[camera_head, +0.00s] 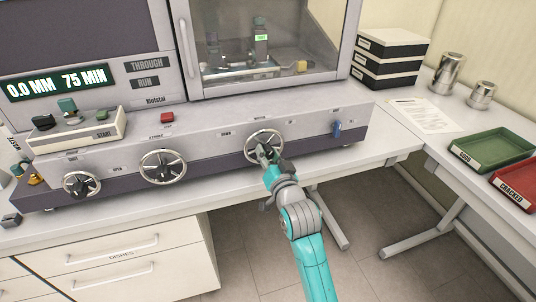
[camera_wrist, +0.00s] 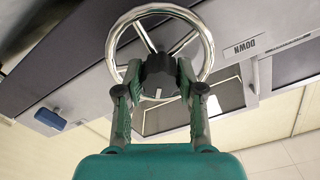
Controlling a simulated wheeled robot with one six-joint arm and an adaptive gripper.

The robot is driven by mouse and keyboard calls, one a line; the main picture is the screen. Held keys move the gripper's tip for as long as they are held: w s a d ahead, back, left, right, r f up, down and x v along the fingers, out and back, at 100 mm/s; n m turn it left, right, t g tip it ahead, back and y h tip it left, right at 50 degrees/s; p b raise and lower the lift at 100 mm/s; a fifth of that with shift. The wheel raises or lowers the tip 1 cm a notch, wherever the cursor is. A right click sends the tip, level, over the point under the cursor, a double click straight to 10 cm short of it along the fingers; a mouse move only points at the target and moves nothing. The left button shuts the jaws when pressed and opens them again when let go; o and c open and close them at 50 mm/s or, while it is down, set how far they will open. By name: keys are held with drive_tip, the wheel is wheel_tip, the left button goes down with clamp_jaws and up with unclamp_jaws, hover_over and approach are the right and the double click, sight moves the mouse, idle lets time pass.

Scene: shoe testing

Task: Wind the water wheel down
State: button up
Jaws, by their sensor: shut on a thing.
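The water wheel (camera_head: 247,150) is the right one of the large chrome handwheels on the machine's front panel. A small label above it seems to read WATER, and a DOWN label (camera_head: 226,134) is to its left. My gripper (camera_head: 266,155) reaches it from the front and is shut on its dark hub. In the wrist view the chrome rim (camera_wrist: 206,45) rings the fingertips of my gripper (camera_wrist: 158,74), which sit on both sides of the hub (camera_wrist: 158,80). The DOWN label (camera_wrist: 242,46) shows there to the right. My gripper partly hides the wheel in the head view.
Another handwheel (camera_head: 163,167) and a smaller knob (camera_head: 82,185) are to the left. A blue lever (camera_head: 337,130) is to the right. The display (camera_head: 57,83) reads 0.0 MM 75 MIN. A glass-fronted chamber (camera_head: 265,50) is above. Green (camera_head: 490,150) and red (camera_head: 515,188) trays lie far right.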

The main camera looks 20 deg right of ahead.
drive_tip(key=n, duration=0.6)
drive_tip(key=shift+n, duration=0.4)
idle(0.3)
drive_tip(key=o, duration=1.1)
drive_tip(key=shift+o, duration=0.2)
drive_tip(key=s, duration=1.2)
